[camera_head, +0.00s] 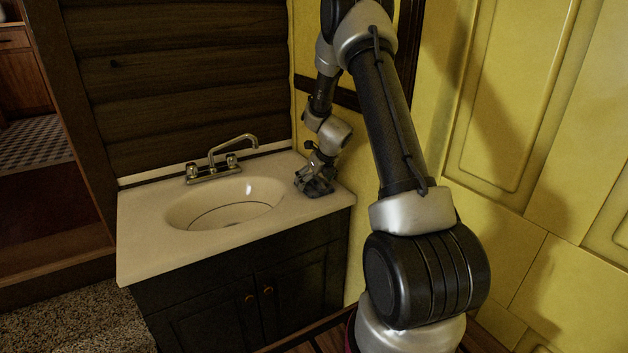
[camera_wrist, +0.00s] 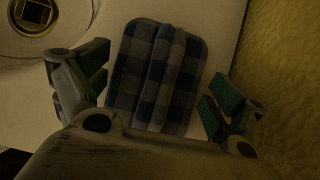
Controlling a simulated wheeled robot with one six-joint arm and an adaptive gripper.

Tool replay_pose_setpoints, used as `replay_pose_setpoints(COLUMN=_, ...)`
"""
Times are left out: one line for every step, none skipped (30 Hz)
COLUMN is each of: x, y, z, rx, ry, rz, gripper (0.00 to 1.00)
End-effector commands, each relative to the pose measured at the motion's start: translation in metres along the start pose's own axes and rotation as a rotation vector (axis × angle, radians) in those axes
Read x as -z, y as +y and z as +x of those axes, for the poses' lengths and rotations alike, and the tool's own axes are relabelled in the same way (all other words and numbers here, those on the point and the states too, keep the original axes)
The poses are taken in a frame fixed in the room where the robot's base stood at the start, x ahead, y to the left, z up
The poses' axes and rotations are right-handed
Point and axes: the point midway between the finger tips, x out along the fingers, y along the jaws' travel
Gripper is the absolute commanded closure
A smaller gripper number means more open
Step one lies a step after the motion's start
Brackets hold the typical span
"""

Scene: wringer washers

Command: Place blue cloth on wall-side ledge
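The blue cloth (camera_wrist: 158,70) is a folded blue-and-dark checked piece. In the wrist view it lies flat on the white countertop (camera_wrist: 222,20), between the basin and the yellow wall. My gripper (camera_wrist: 158,88) is open above it, with one finger on each side and a gap between each finger and the cloth. In the head view my gripper (camera_head: 316,183) is low over the right end of the countertop (camera_head: 150,240). The cloth cannot be made out there. Which surface is the wall-side ledge is not clear; the counter's right end borders the yellow wall.
The sink basin (camera_head: 225,203) and faucet (camera_head: 220,160) are left of my gripper. The yellow wall (camera_wrist: 285,80) is close on the right. A dark cabinet (camera_head: 250,295) stands under the counter. The counter's left end is clear.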

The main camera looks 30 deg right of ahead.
Motion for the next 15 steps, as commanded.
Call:
replay_pose_setpoints(x=0.000, y=0.000, z=0.000, rx=0.000, ry=0.000, rz=0.000, gripper=0.00)
replay_pose_setpoints(x=0.000, y=0.000, z=0.000, rx=0.000, ry=0.000, rz=0.000, gripper=0.00)
replay_pose_setpoints(x=0.000, y=0.000, z=0.000, rx=0.000, ry=0.000, rz=0.000, gripper=0.00)
replay_pose_setpoints(x=0.000, y=0.000, z=0.000, rx=0.000, ry=0.000, rz=0.000, gripper=0.00)
replay_pose_setpoints(x=0.000, y=0.000, z=0.000, rx=0.000, ry=0.000, rz=0.000, gripper=0.00)
replay_pose_setpoints(x=0.000, y=0.000, z=0.000, rx=0.000, ry=0.000, rz=0.000, gripper=0.00)
replay_pose_setpoints(x=0.000, y=0.000, z=0.000, rx=0.000, ry=0.000, rz=0.000, gripper=0.00)
replay_pose_setpoints(x=0.000, y=0.000, z=0.000, rx=0.000, ry=0.000, rz=0.000, gripper=0.00)
replay_pose_setpoints(x=0.000, y=0.000, z=0.000, rx=0.000, ry=0.000, rz=0.000, gripper=0.00)
replay_pose_setpoints(x=0.000, y=0.000, z=0.000, rx=0.000, ry=0.000, rz=0.000, gripper=0.00)
replay_pose_setpoints(x=0.000, y=0.000, z=0.000, rx=0.000, ry=0.000, rz=0.000, gripper=0.00)
replay_pose_setpoints(x=-0.001, y=0.000, z=-0.002, rx=0.000, ry=0.000, rz=0.000, gripper=0.00)
replay_pose_setpoints(x=-0.001, y=0.000, z=-0.003, rx=0.000, ry=0.000, rz=0.000, gripper=0.00)
replay_pose_setpoints(x=-0.001, y=0.000, z=-0.006, rx=0.000, ry=-0.001, rz=0.000, gripper=0.00)
replay_pose_setpoints(x=-0.001, y=0.000, z=-0.011, rx=0.000, ry=-0.001, rz=0.000, gripper=0.00)
